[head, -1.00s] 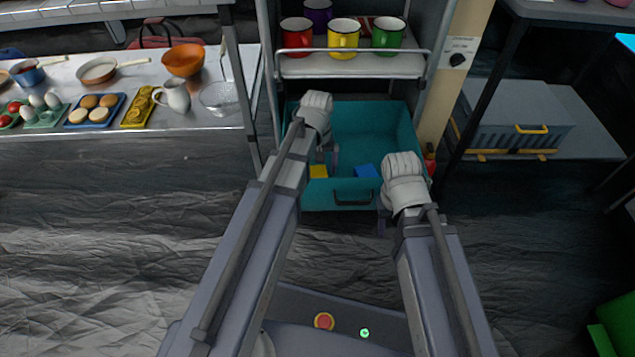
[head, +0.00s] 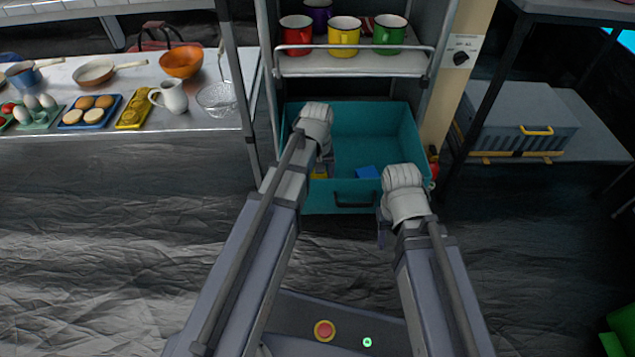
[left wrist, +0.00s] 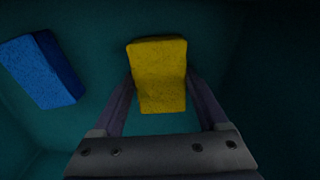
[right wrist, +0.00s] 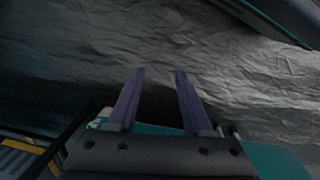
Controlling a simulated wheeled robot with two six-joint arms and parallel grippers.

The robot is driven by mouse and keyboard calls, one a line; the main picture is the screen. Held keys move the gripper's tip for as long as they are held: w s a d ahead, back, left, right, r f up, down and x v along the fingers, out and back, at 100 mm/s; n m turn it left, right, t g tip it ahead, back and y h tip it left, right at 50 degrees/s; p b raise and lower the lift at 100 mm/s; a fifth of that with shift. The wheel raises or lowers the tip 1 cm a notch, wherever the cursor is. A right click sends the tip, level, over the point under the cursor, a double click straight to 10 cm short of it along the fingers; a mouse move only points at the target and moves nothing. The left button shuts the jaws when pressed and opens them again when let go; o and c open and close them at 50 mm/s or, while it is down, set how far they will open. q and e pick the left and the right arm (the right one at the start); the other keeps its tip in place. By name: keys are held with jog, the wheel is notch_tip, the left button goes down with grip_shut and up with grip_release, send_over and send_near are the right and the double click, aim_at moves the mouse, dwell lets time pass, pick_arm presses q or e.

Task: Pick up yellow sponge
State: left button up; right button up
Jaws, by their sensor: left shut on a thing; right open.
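The yellow sponge (left wrist: 160,72) is between the two fingers of my left gripper (left wrist: 160,85) in the left wrist view. The fingers touch its sides, so the gripper is shut on it. In the head view my left gripper (head: 322,168) is inside the teal drawer (head: 375,130) and hides most of the sponge (head: 319,175). A blue sponge (head: 367,172) lies in the drawer; it also shows in the left wrist view (left wrist: 42,70). My right gripper (right wrist: 156,85) is open and empty, and in the head view (head: 383,232) it is at the drawer's front right corner.
The drawer's front wall with its dark handle (head: 355,200) is between my arms. Above the drawer is a shelf (head: 350,66) with several mugs and a rail. A metal table (head: 130,112) with food stands at left. A grey box (head: 520,125) is at right.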

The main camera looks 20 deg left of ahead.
pick_arm(q)
jog(key=c, duration=0.5)
jog(key=shift+o, duration=0.2)
jog(key=shift+r, duration=0.1)
notch_tip(320, 180, up, 10)
jog(key=p, duration=1)
